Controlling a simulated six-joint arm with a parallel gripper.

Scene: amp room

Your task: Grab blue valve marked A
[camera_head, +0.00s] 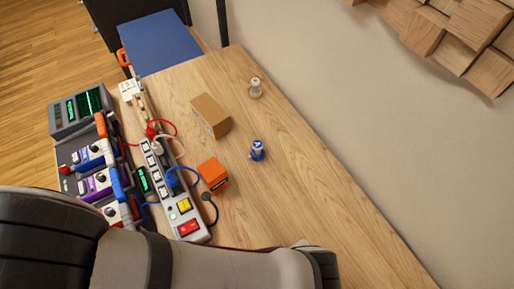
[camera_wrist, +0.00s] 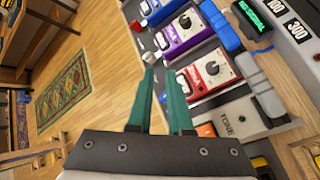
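A small valve with a blue base and whitish top (camera_head: 257,151) stands on the wooden table, right of the orange box. Its marking is too small to read. A second, pale valve (camera_head: 255,87) stands farther back, near the wall edge. My gripper (camera_wrist: 160,72) shows in the wrist view as two green fingers, apart with a gap between them. It points over the pedals, and neither valve shows in that view. In the head view my arm crosses the lower left and the fingers are hidden.
A brown box (camera_head: 211,115) and an orange box (camera_head: 213,175) stand left of the blue valve. A power strip (camera_head: 172,190) with cables and several effect pedals (camera_head: 97,182) fill the left side. The table (camera_head: 330,215) is clear right of the blue valve.

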